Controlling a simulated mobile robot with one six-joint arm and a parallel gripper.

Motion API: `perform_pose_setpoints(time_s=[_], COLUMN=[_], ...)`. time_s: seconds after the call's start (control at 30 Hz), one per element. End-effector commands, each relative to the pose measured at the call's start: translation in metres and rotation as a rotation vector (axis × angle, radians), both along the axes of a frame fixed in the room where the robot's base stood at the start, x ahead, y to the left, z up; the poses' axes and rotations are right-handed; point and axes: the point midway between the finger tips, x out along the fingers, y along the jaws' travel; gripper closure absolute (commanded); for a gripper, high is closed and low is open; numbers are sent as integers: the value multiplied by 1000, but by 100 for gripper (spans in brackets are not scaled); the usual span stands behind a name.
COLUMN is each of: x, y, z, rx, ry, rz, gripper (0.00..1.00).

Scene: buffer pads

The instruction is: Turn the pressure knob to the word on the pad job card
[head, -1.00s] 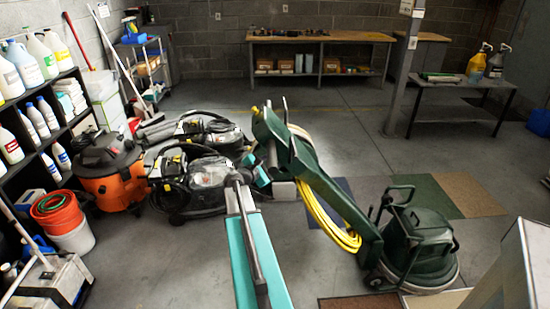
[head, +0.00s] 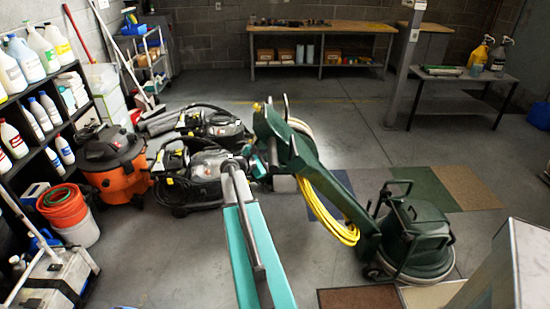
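A green floor machine (head: 412,238) stands right of centre, its long green handle (head: 325,182) tilted up to the left with a yellow cord (head: 327,212) along it. My teal arm (head: 262,235) reaches up from the bottom centre. Its far end is close to the upper handle in the picture; I cannot tell whether they touch. My gripper's fingers cannot be made out there. I cannot make out a pressure knob or a pad job card in this view.
Coloured floor squares, such as a tan one (head: 470,187) and a brown one (head: 360,299), lie around the machine. Black vacuums (head: 195,180) and an orange vacuum (head: 112,165) stand left. A pale cabinet (head: 515,265) blocks the lower right. The floor before the workbench (head: 320,28) is clear.

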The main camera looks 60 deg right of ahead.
Motion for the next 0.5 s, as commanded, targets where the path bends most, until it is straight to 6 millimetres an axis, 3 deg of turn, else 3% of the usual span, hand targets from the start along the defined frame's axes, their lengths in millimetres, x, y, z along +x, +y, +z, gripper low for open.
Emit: perform_pose_setpoints(time_s=[0.1,0.13,0.23,0.5], x=[-1,-1,-1,-1], y=[0,0,0,0], z=[-3,-3,-3,-1], rx=[5,5,5,2], ry=[-1,-1,-1,-1], rz=[-1,-1,-2,-1], gripper=[90,66,49,48])
